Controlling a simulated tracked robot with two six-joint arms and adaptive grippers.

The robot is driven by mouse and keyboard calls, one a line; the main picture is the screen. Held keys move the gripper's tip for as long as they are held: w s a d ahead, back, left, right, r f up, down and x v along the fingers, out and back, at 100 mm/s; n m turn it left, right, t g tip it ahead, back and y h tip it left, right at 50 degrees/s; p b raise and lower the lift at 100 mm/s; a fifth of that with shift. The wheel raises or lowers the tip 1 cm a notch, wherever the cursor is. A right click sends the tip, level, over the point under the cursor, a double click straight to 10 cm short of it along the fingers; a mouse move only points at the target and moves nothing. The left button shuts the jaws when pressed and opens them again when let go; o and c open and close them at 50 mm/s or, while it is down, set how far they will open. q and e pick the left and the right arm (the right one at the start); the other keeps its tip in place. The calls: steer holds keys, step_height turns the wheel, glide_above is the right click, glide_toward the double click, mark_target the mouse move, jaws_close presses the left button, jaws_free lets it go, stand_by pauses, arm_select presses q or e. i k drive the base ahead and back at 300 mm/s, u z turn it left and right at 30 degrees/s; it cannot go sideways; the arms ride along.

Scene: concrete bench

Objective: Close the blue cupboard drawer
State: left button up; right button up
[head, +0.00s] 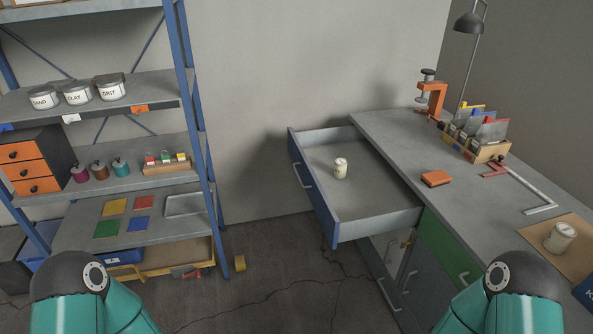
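The blue-fronted drawer (313,188) stands pulled out from the grey cupboard under the bench, to the left of the benchtop (400,148). The drawer's near side wall (378,226) is visible and clear of my arms. My two teal arms show only at the bottom left and bottom right corners, apart from the drawer. Neither gripper is in view.
A blue-framed shelf (185,110) with tins, jars and a small orange drawer unit (35,165) stands at the left. A green drawer front (445,250) is below the benchtop. The benchtop holds an orange block (436,179), a clamp (431,95) and a lamp. Floor between shelf and cupboard is mostly clear.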

mark_target(372, 198)
steer(key=z, duration=0.1)
steer(key=i, duration=0.95)
steer(key=u, duration=0.1)
